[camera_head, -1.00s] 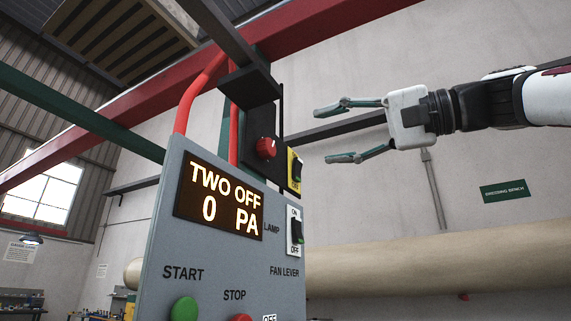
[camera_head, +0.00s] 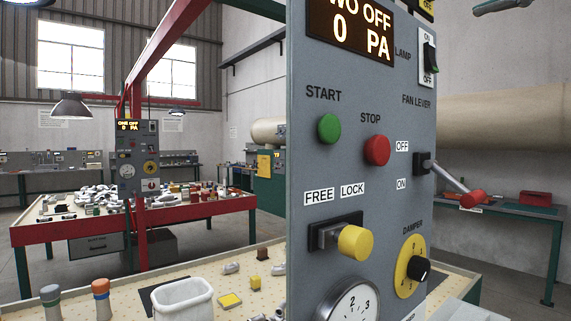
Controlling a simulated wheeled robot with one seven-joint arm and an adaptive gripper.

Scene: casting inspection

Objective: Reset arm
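Only a fingertip of my gripper (camera_head: 505,6) shows, at the top right edge in the head view. It is beside and above the grey control panel (camera_head: 345,150), apart from it. The rest of my gripper and arm is out of frame, so its opening is hidden. The panel display (camera_head: 349,33) reads "WO OFF" and "0 PA", cut off at the top.
The panel carries a green START button (camera_head: 329,128), a red STOP button (camera_head: 376,150), a yellow FREE/LOCK knob (camera_head: 355,242), a red-tipped fan lever (camera_head: 471,198) and a damper dial (camera_head: 411,267). A white bin (camera_head: 183,299) stands lower left. A red-framed table (camera_head: 60,236) stands behind.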

